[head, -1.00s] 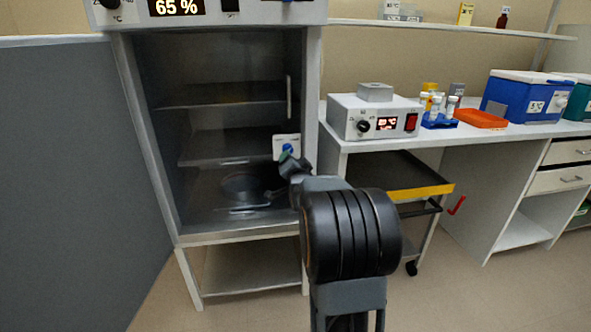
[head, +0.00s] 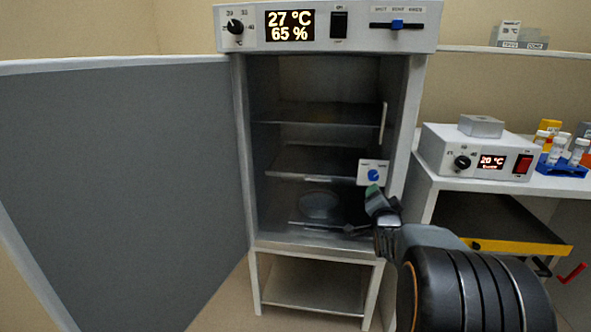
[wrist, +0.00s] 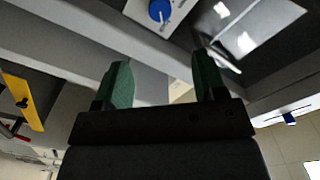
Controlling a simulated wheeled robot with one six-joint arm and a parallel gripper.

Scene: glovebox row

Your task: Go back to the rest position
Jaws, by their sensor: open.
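My gripper (head: 373,190) is in front of the right side of the open cabinet (head: 243,150), near the small white panel with a blue knob (head: 374,175). In the wrist view my gripper (wrist: 163,85) shows two green fingers set apart with nothing between them. The blue knob (wrist: 160,10) appears beyond the fingers at the top of that view. My arm reaches in from the lower right of the head view. Whether the fingertips touch the panel cannot be told, but the wrist view shows a gap.
The cabinet's grey door (head: 120,190) stands wide open at left. Shelves (head: 315,160) fill the cabinet, with a round dish-like shape (head: 319,204) low inside. At right, a white heater box (head: 475,150) stands on a bench above a yellow-edged cart (head: 510,245).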

